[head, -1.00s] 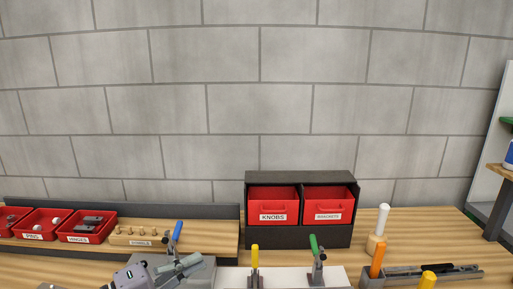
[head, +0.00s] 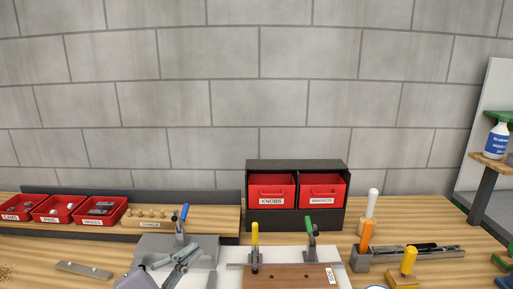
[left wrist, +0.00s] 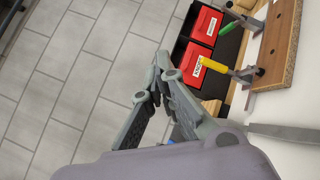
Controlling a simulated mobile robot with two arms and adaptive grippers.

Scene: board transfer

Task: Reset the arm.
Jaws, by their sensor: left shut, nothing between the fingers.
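My left gripper (head: 190,253) is at the bottom of the head view, in front of the grey block that bears the blue-handled clamp (head: 182,222). Its grey fingers are shut and empty; in the left wrist view the closed fingertips (left wrist: 158,72) meet near the middle. It touches nothing that I can make out. A brown board (head: 275,275) with a white label lies on the white surface, under the yellow-handled clamp (head: 255,245) and the green-handled clamp (head: 310,240). The board also shows in the left wrist view (left wrist: 282,45). My right gripper does not show.
A black cabinet (head: 297,165) with red KNOBS and BRACKETS drawers stands behind the clamps. Red bins (head: 98,212) and a wooden dowel block (head: 150,222) are at the left.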

